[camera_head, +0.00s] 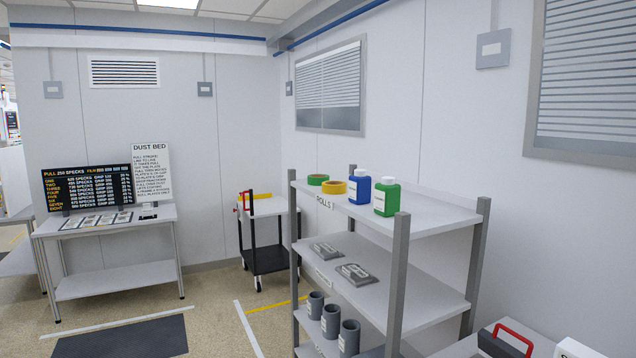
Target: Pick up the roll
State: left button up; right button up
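A shelf rack stands right of centre, its top shelf (432,216) labelled "ROLLS". On that shelf lie a green ring-shaped roll (318,179) at the left end and a yellow ring-shaped roll (334,187) right beside it. To their right stand a blue bottle (359,188) and a green bottle (386,198). Neither of my grippers is in view, and nothing holds the rolls.
Grey flat blocks (357,274) lie on the middle shelf, and grey cups (349,338) stand on the lower one. A table (110,225) with signs is at left. A red-handled item (505,342) sits at lower right. Floor between is open.

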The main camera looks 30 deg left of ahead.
aim_at(315, 180)
jog(key=i+j+z, duration=0.15)
jog(key=j, duration=0.85)
jog(key=j+z, duration=0.15)
jog(key=j, duration=0.85)
jog(key=i+j+z, duration=0.15)
jog(key=j, duration=0.35)
jog(key=j+z, duration=0.15)
jog(key=j, duration=0.4)
jog(key=i+j+z, duration=0.2)
jog(key=j, duration=0.5)
jog(key=j+z, duration=0.15)
jog(key=j, duration=0.55)
jog(key=i+j+z, duration=0.2)
jog(key=j, duration=0.5)
jog(key=j+z, duration=0.3)
jog(key=j, duration=0.75)
